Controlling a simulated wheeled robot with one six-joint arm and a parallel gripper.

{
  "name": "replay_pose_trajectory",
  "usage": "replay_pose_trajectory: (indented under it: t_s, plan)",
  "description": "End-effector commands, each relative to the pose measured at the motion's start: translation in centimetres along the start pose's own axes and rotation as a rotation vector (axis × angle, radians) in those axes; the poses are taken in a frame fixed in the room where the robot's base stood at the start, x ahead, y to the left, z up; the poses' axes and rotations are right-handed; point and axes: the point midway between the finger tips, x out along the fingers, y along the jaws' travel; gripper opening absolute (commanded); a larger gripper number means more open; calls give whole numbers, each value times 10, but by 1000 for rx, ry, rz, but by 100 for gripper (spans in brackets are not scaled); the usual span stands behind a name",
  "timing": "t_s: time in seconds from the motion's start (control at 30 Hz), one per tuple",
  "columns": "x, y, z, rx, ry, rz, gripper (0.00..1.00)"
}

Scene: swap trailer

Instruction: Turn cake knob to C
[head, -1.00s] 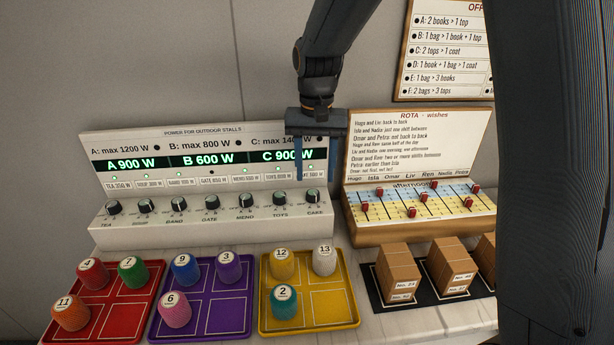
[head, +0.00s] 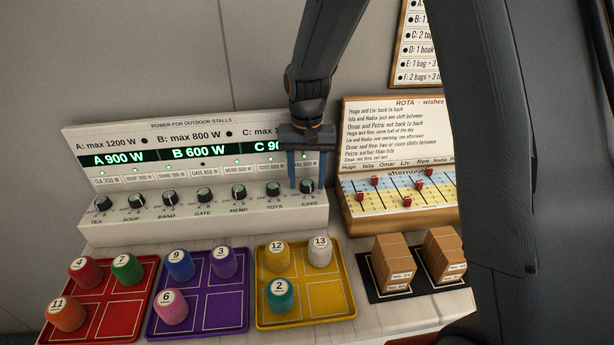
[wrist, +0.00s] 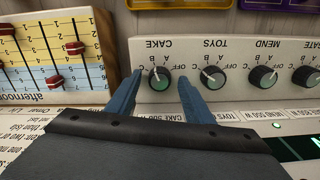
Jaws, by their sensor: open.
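The cake knob (head: 307,186) is a black dial with a greenish face at the right end of the power panel's knob row. In the wrist view the cake knob (wrist: 159,81) appears upside down under its CAKE label. Its white pointer leans up-left in that view, toward the B and C letters; I cannot tell which exactly. My gripper (head: 306,181) is open, with its blue fingers pointing down over the right end of the panel. In the wrist view my gripper (wrist: 159,78) has one fingertip on each side of the knob, with gaps visible. Neither finger visibly touches it.
The toys knob (wrist: 212,77) is close beside one finger. The rota board (head: 399,199) with red sliders stands just right of the panel. Colored trays (head: 342,316) with numbered cylinders and brown boxes (head: 392,262) are in front.

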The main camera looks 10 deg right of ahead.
Motion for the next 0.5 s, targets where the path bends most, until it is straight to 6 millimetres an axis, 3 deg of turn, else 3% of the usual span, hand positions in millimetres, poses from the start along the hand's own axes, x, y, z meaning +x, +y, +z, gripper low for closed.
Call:
replay_pose_trajectory:
  t_s: [0.2,0.43,0.5]
  plan:
    - [0,1,0,1,0,0,46]
    - [0,1,0,2,0,0,7]
    - [0,1,0,2,0,0,6]
